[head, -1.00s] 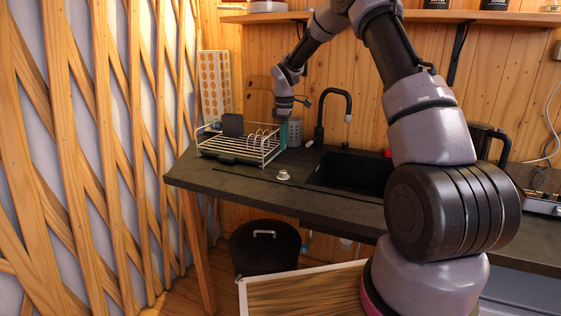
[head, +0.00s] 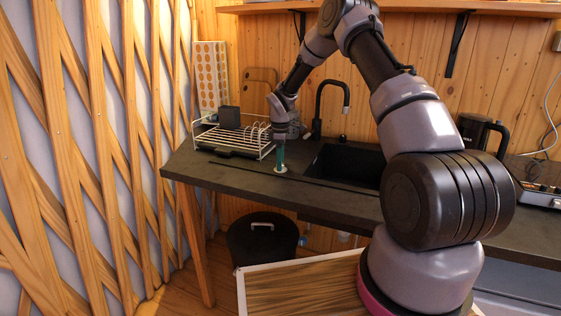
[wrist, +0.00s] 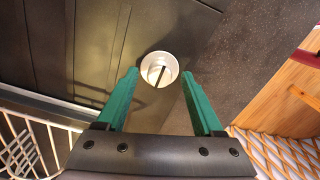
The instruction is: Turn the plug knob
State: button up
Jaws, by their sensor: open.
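The plug knob (wrist: 159,69) is a small round white knob with a dark slot line across its middle. It is set in the dark counter beside the sink. In the head view the knob (head: 281,170) shows just below my gripper's fingertips. My gripper (wrist: 158,80) has two green fingers, spread apart, with the knob between and slightly beyond their tips in the wrist view. The fingers do not visibly touch it. In the head view my gripper (head: 280,162) points down over the knob, and how high it is above the counter is hard to tell.
A white dish rack (head: 235,138) with a dark cup (head: 229,117) stands left of my gripper. The dark sink (head: 345,165) and black faucet (head: 331,100) are to the right. A black kettle (head: 480,132) stands farther right. The counter's front edge is close to the knob.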

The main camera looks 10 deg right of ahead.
grip_shut()
dwell(0.3)
jog(key=m, duration=0.4)
jog(key=shift+s+a, duration=0.1)
jog(key=m, duration=0.9)
jog(key=shift+f+m, duration=0.1)
jog(key=shift+m, duration=2.3)
